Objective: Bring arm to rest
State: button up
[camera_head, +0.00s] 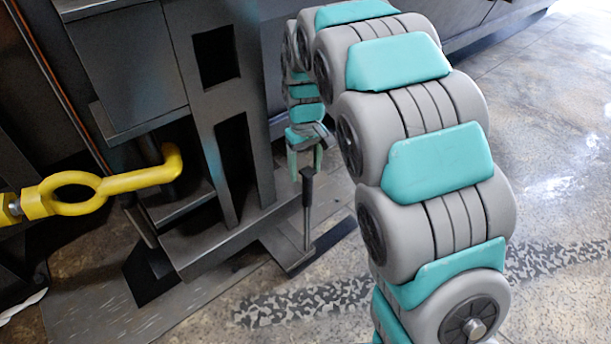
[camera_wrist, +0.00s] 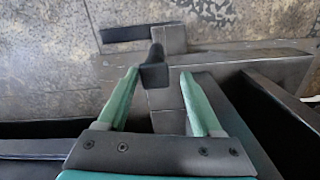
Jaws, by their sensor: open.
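My arm, grey with teal pads, arches from the lower right over to the machine in the head view. My gripper (camera_head: 306,172) hangs at its end, pointing down, with its green fingers apart. It also shows open in the wrist view (camera_wrist: 159,74). A thin upright lever with a black grip (camera_head: 307,188) stands just below the gripper. In the wrist view the black grip (camera_wrist: 154,72) lies between the two fingertips, closer to the left finger. I cannot tell whether that finger touches it. The fingers are not closed on it.
The dark metal compactor frame (camera_head: 205,130) stands close left of the gripper. A yellow hook with a ring (camera_head: 110,187) sticks out at the left. The lever's base plate (camera_head: 286,250) lies low by the floor. Open concrete floor (camera_head: 560,160) is to the right.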

jog(key=s+d+r+m+p, duration=0.1)
jog(key=s+d+r+p, duration=0.1)
jog(key=s+d+r, duration=0.45)
jog(key=s+d+r+m+p, duration=0.1)
jog(key=s+r+m+p, duration=0.2)
jog(key=s, duration=0.6)
jog(key=s+d+r+g+p, duration=0.1)
jog(key=s+r+p, duration=0.1)
jog(key=s, duration=0.8)
jog(key=s+d+r+m+p, duration=0.1)
jog(key=s+d+r+p, duration=0.1)
jog(key=s, duration=0.8)
jog(key=shift+s+r+g, duration=0.4)
jog(key=shift+r, duration=0.15)
